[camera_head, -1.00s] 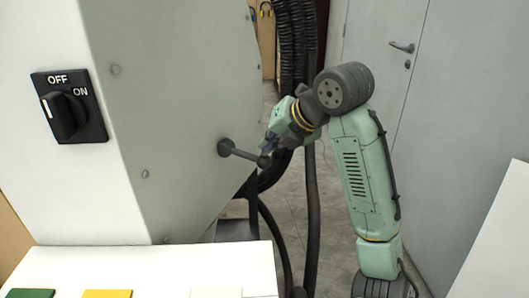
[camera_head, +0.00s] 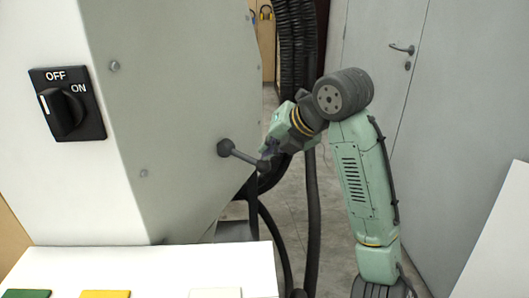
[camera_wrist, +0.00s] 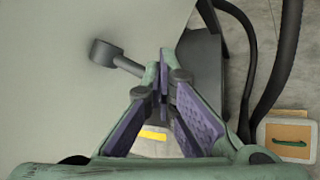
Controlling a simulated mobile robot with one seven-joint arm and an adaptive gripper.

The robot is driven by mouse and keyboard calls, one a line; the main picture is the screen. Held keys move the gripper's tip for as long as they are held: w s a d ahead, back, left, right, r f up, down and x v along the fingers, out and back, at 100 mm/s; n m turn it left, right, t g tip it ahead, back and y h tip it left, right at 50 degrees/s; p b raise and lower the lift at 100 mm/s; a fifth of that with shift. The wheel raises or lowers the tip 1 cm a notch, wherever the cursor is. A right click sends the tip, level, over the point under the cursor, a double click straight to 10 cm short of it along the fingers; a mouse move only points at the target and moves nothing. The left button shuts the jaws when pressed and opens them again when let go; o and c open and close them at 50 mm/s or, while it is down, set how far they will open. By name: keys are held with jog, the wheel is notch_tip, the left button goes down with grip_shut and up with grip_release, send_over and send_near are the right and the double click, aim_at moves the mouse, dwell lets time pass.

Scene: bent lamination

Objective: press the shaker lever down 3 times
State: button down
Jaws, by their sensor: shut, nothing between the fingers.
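The shaker lever (camera_head: 241,154) is a dark rod on a round hub, sticking out from the grey side panel of the machine and sloping down to the right. It also shows in the wrist view (camera_wrist: 127,66), running from its hub towards my fingertips. My gripper (camera_head: 270,156) is at the lever's outer end, which it partly hides. In the wrist view my gripper (camera_wrist: 163,77) has its purple-padded fingers together at the tips, with nothing held. The tips overlap the lever's end there; I cannot tell whether they touch it.
The machine's front has a black OFF/ON switch (camera_head: 67,104). A white ledge (camera_head: 150,266) with green and yellow pads is below. Black hoses (camera_head: 312,200) hang behind my gripper. A grey door (camera_head: 390,80) stands at the back right.

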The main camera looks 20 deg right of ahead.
jog(key=shift+f+b, duration=0.45)
jog(key=shift+f, duration=0.2)
dwell(0.3)
jog(key=shift+r, duration=0.1)
dwell(0.4)
jog(key=shift+r+p, duration=1.85)
jog(key=shift+r, duration=0.5)
notch_tip(320, 180, up, 5)
jog(key=p, duration=0.3)
jog(key=shift+p, duration=0.3)
jog(key=shift+r, duration=0.1)
dwell(0.5)
